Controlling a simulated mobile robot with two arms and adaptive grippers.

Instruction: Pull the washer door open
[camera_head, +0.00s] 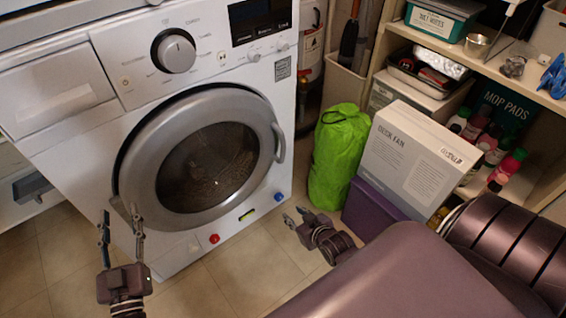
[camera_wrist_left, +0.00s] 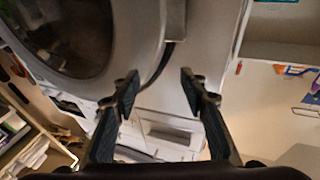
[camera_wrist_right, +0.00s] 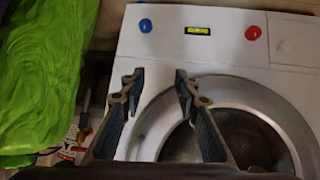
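The white washer (camera_head: 75,128) stands at the left with its round grey door (camera_head: 140,185) facing me. The door's handle (camera_head: 279,145) is a curved grey bar on its right edge. A dark gap shows along the door's upper left rim; I cannot tell whether the door is ajar. My left gripper (camera_head: 121,222) is open and empty by the door's lower left edge, with the door rim also in the left wrist view (camera_wrist_left: 148,40). My right gripper (camera_head: 296,217) is open and empty, low and right of the washer, below the handle and apart from it.
A green bag (camera_head: 338,155) stands right of the washer, beside a white fan box (camera_head: 410,155) on a purple box (camera_head: 372,208). Shelves (camera_head: 535,95) with bottles and tins are at the right. The tiled floor (camera_head: 235,275) before the washer is clear.

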